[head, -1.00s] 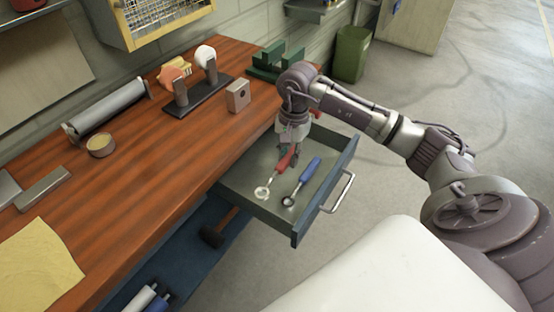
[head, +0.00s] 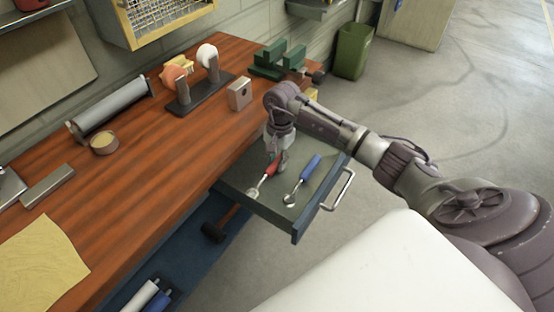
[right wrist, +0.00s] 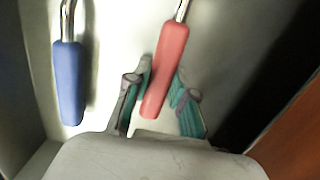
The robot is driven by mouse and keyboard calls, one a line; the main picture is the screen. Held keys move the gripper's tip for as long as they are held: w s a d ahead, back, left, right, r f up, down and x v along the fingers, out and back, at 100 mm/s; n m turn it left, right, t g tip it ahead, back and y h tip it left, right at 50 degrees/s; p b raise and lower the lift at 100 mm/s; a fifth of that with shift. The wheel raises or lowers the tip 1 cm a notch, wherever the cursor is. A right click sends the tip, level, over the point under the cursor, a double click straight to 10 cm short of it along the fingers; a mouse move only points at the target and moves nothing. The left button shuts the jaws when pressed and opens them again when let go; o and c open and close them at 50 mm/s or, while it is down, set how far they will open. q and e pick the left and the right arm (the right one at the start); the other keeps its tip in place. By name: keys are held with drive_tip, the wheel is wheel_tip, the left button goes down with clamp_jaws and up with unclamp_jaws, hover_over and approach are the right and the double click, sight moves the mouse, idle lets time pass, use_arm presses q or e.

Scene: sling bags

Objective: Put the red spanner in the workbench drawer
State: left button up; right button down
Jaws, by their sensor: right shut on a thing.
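The red spanner (head: 262,181) has a red handle and a bright metal head. It is over the floor of the open workbench drawer (head: 265,206), inside its walls. My right gripper (head: 275,165) reaches down from above and is shut on the red handle. In the right wrist view, the red handle (right wrist: 166,70) lies between the two teal-padded fingertips (right wrist: 160,98). I cannot tell whether the spanner touches the drawer floor. My left gripper is not in view.
A blue-handled spanner (head: 304,177) lies in the drawer, right of the red one. The drawer's handle (head: 341,189) faces right. The wooden bench top (head: 150,170) is at the left. A green vise (head: 278,62) stands at its far end.

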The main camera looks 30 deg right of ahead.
drive_tip(key=shift+f, duration=0.2)
drive_tip(key=c, duration=1)
unclamp_jaws()
drive_tip(key=shift+r, duration=0.1)
drive_tip(key=shift+r, duration=0.15)
drive_tip(key=r, duration=0.4)
drive_tip(key=r+b, duration=0.1)
drive_tip(key=r, duration=0.3)
drive_tip(key=d+r, duration=0.1)
drive_tip(key=r, duration=0.3)
drive_tip(key=shift+w, duration=0.2)
